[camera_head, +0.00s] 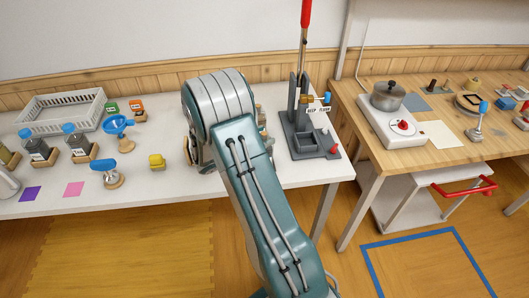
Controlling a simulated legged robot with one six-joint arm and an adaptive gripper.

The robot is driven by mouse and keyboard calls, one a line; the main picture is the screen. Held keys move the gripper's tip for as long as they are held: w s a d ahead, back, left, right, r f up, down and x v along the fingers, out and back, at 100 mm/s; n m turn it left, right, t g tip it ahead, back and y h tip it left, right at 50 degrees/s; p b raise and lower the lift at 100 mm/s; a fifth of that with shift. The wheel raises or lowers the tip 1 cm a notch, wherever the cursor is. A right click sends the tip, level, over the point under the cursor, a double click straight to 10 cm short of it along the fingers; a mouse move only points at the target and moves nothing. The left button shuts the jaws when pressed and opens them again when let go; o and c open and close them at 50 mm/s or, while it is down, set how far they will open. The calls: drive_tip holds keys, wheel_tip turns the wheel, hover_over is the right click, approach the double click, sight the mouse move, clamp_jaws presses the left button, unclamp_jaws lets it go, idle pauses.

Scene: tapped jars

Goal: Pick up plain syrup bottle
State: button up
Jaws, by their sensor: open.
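Two clear bottles with dark contents, white labels and blue-grey caps stand on wooden bases at the left of the white table: one bottle (39,150) and, to its right, another bottle (77,145). A third, yellowish container (6,155) is cut by the left edge. The labels are too small to read, so I cannot tell which is the plain syrup bottle. My arm rises through the middle of the view, to the right of these bottles and apart from them. My gripper is hidden behind the arm's large joint.
A white basket (62,109) stands behind the bottles.

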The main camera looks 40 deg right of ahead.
drive_tip(key=shift+a, duration=0.3)
drive_tip(key=c, duration=1)
clamp_jaws()
drive_tip(key=shift+d, duration=0.25)
